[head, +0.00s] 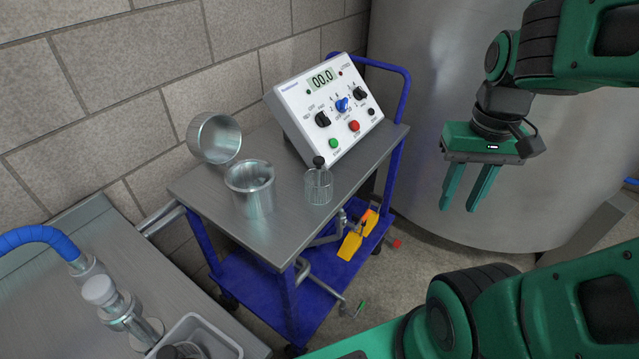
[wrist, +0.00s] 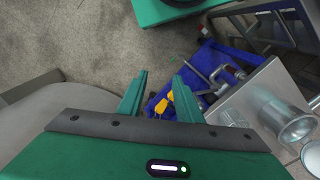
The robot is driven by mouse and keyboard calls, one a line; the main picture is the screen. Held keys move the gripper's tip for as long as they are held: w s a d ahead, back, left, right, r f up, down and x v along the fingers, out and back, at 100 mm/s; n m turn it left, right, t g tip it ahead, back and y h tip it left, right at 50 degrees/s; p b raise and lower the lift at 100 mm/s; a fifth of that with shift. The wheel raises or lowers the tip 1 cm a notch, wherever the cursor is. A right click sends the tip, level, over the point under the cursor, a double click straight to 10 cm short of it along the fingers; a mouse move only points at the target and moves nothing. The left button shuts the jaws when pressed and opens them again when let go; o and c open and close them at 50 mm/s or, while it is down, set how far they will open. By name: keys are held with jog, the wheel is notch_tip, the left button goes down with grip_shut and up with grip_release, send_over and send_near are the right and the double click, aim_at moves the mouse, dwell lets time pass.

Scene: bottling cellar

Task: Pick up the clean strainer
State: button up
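A small clear or mesh-sided cylinder with a black knob on top, which looks like the strainer (head: 319,187), stands upright near the front right of the cart top (head: 225,207). It also shows, small, in the wrist view (wrist: 231,119). A similar dark-topped item (head: 171,352) sits in a grey bin at the lower left, mostly cut off; I cannot tell which is clean. My gripper (head: 460,208) is open and empty, fingers pointing down, well to the right of the cart and apart from everything. Its fingers also show in the wrist view (wrist: 160,84).
An open metal canister (head: 252,195) stands left of the strainer, with a tilted metal cup (head: 214,139) behind it. A control box (head: 326,105) fills the cart's back right. Yellow-orange items (head: 350,245) lie on the blue lower shelf. A large tank (head: 425,100) stands behind my gripper.

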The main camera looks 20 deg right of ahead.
jog(key=w+a+r+n, duration=0.2)
jog(key=w+a+n, duration=0.15)
jog(key=w, duration=0.55)
jog(key=n, duration=1.3)
send_over(318, 158)
jog(key=shift+a+r, duration=0.1)
jog(key=shift+r, duration=0.3)
jog(key=shift+w+a+f+n, duration=0.1)
jog(key=shift+a+f+n, duration=0.05)
jog(key=shift+f+n, duration=0.2)
notch_tip(318, 158, down, 4)
jog(key=shift+r, duration=0.2)
jog(key=shift+d+f, duration=0.2)
jog(key=shift+f, duration=3)
jog(key=shift+c, duration=0.3)
grip_shut()
